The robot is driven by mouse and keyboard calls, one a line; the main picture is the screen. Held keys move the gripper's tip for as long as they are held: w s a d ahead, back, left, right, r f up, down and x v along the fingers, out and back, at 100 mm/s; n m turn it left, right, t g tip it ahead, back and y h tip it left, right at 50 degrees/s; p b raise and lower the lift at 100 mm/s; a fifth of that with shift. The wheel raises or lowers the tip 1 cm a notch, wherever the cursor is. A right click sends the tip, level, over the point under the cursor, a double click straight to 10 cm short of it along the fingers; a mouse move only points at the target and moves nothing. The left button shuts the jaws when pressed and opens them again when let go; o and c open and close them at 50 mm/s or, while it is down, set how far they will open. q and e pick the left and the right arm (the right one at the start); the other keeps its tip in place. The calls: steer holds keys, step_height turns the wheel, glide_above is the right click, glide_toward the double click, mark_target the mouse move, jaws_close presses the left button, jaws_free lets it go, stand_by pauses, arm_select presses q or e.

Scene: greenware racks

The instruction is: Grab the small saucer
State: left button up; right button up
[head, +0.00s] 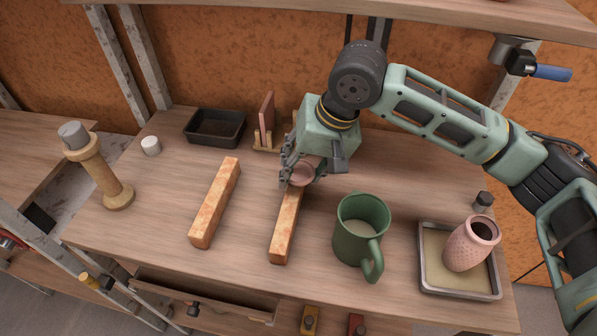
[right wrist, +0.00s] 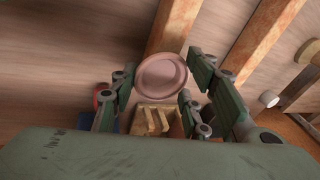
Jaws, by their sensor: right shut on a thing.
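The small saucer (head: 303,174) is pink and round, at the far end of the right-hand bar in the head view. In the right wrist view the saucer (right wrist: 162,78) shows its round face between the fingers. My right gripper (head: 298,172) is shut on the saucer, its fingers at the saucer's sides. The right gripper's fingers also show in the right wrist view (right wrist: 158,90). I cannot tell whether the saucer still touches the bar. The gripper hides part of the saucer in the head view. My left gripper is not in view.
Two speckled orange bars, left (head: 215,203) and right (head: 286,225), lie on the wooden table (head: 160,230). A green mug (head: 358,232) stands close right; a pink vase (head: 471,244) stands in a tray (head: 458,292). A black tray (head: 215,128) and wooden rack (head: 266,140) are behind.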

steer(key=c, duration=0.4)
